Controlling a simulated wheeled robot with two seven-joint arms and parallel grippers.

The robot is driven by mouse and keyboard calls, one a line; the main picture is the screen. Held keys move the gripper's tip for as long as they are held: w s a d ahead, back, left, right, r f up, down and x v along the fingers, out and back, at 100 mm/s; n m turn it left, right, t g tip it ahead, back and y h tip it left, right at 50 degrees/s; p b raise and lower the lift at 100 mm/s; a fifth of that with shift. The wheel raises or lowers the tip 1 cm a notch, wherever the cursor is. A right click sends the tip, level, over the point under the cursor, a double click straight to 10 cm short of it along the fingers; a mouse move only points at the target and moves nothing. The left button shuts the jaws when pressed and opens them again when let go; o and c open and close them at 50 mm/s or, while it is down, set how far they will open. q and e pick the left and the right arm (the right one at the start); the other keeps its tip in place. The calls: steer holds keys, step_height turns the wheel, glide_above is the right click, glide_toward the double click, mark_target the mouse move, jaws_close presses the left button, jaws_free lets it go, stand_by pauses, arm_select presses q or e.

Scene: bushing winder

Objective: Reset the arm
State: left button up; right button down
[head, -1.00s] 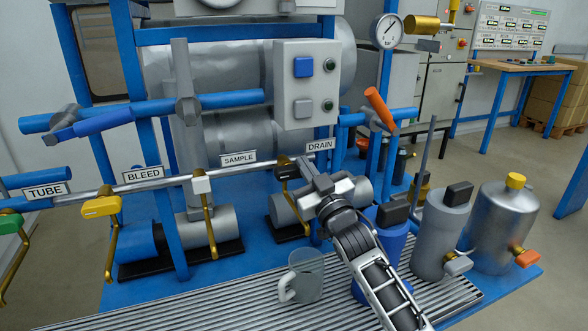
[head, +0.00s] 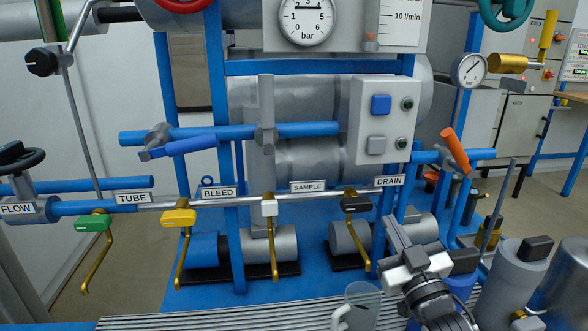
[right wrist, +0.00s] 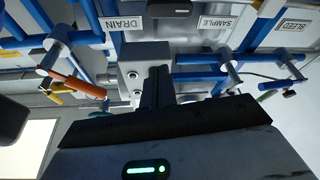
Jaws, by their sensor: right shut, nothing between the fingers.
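My right gripper (head: 392,232) is shut and empty. It is in the air in front of the blue rig, right of and below the black DRAIN valve handle (head: 355,203), apart from it in the picture. In the right wrist view my shut fingers (right wrist: 158,85) show in the middle with nothing between them, and the DRAIN label (right wrist: 122,23) appears upside down beyond them. My left gripper is not in view.
A clear mug (head: 362,303) stands on the ribbed grating (head: 230,321), left of my right forearm. A grey cylinder (head: 512,285) stands to the right. Green (head: 94,223), yellow (head: 178,217) and white (head: 269,207) valve handles line the pipe. An orange lever (head: 456,150) sticks out.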

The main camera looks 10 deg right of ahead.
steer(key=s+a+f+g+y+p, duration=0.1)
steer(key=s+a+f+g, duration=0.4)
steer(key=s+f, duration=0.5)
steer(key=s+a+f+g+y+p, duration=0.1)
steer(key=s+a+f+g+y, duration=0.1)
steer(key=s+a+f+g, duration=0.4)
steer(key=s+a+f, duration=0.3)
steer(key=s+f, duration=0.1)
steer(key=f, duration=0.1)
steer(key=shift+a+f+m, duration=0.25)
steer(key=shift+m, duration=0.15)
